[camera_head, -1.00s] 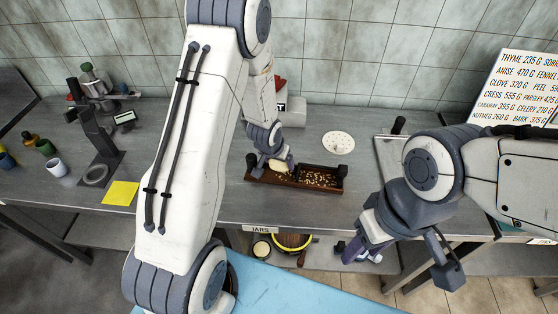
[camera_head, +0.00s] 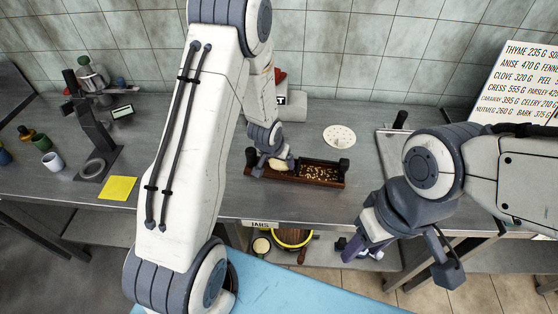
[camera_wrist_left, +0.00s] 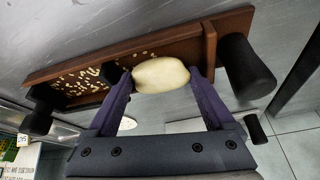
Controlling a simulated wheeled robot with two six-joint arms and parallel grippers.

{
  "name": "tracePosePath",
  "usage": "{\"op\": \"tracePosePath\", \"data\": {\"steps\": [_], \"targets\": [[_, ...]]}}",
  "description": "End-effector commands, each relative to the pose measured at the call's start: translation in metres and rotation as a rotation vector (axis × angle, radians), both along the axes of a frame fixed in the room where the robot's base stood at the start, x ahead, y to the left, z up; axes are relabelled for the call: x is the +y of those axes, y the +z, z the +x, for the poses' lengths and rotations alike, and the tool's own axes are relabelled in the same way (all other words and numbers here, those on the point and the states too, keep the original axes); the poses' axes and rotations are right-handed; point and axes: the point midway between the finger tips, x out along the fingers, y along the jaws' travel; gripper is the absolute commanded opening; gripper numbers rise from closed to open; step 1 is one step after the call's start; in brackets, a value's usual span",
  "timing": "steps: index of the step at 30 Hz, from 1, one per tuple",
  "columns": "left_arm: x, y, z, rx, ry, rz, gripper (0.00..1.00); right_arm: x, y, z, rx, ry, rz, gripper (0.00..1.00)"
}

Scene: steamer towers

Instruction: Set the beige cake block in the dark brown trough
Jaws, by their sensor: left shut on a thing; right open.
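The dark brown trough (camera_head: 318,182) lies on the grey counter, with black knobs at its ends and pale bits inside; it also shows in the left wrist view (camera_wrist_left: 110,58). My left gripper (camera_head: 274,160) is at the trough's left part. In the left wrist view its purple fingers (camera_wrist_left: 162,88) are shut on the rounded beige cake block (camera_wrist_left: 160,74). The block (camera_head: 278,164) is over or in the trough's left part; I cannot tell whether it touches the floor, since the fingers and block hide it. My right gripper (camera_head: 352,248) is open and empty, in front of the counter edge.
A white perforated disc (camera_head: 340,136) lies behind the trough. A yellow note (camera_head: 118,188), a white cup (camera_head: 53,162) and a dark stand (camera_head: 95,135) are on the left. A metal board (camera_head: 390,155) lies on the right. Below is a yellow-rimmed pot (camera_head: 292,238).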

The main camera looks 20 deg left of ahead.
Motion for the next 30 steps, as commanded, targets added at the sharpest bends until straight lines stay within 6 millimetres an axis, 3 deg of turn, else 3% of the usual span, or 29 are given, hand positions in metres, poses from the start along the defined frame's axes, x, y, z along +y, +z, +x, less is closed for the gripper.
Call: {"op": "tracePosePath", "data": {"steps": [11, 12, 24, 30], "targets": [[0.0, -0.006, 0.0, -0.001, 0.0, 0.0, 0.0, 0.0, -0.006, 0.0, 0.0, 0.0, 0.0, 0.5], [0.0, -0.005, 0.0, -0.001, 0.0, 0.0, 1.0, 0.0, -0.005, 0.0, 0.0, 0.0, 0.0, 0.5], [0.0, -0.005, 0.0, 0.0, 0.0, 0.0, 1.0, 0.0, -0.005, 0.0, 0.0, 0.0, 0.0, 0.5], [0.0, 0.015, -0.007, -0.003, 0.0, 0.0, 1.0, 0.0, -0.004, 0.0, 0.0, 0.0, 0.0, 0.5]]}}
